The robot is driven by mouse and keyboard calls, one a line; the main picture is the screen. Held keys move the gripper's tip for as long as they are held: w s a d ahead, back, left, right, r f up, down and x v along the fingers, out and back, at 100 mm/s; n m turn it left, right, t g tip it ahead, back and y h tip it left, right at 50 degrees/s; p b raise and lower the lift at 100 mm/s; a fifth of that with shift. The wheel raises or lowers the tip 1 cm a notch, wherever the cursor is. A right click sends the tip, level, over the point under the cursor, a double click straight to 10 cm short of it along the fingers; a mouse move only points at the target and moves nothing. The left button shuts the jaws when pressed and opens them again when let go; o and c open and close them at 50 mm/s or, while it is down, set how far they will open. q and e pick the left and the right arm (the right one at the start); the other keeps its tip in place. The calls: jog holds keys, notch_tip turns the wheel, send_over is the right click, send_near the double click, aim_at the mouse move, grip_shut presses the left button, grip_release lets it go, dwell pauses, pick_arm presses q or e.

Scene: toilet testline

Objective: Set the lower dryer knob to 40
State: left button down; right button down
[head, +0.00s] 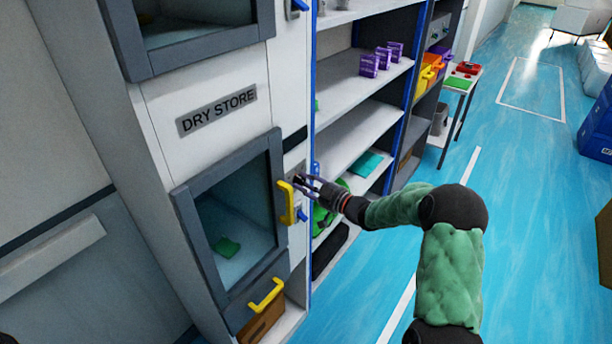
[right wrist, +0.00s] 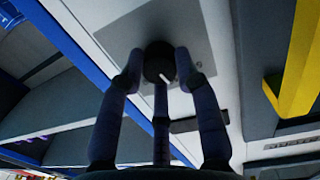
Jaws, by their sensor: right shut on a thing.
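The lower dryer knob (right wrist: 158,62) is a round black knob with a short white pointer mark. It sits on a grey plate (right wrist: 187,28) on the white cabinet front, and no scale numbers are readable. My right gripper (right wrist: 157,68) is shut on the knob, with dark fingers on both sides of it and one below in the right wrist view. In the head view the right gripper (head: 308,187) reaches in from the right beside the lower dryer door (head: 182,212), and its fingers largely cover the knob. My left gripper is not in view.
A yellow door handle (head: 287,203) stands out close to the right gripper; it also shows in the right wrist view (right wrist: 298,62). Another yellow handle (head: 266,294) is lower down. Open shelves (head: 362,117) with purple boxes (head: 369,65) stand right. Blue floor at right is mostly clear.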

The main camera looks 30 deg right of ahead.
jog(key=shift+d+r+m+p, duration=0.1)
jog(key=shift+r+m+p, duration=0.2)
jog(key=shift+m+p, duration=0.8)
jog(key=c, duration=1)
grip_release()
jog(key=shift+w, duration=0.1)
jog(key=shift+o, duration=0.6)
jog(key=shift+f, duration=0.1)
jog(key=v, duration=1.2)
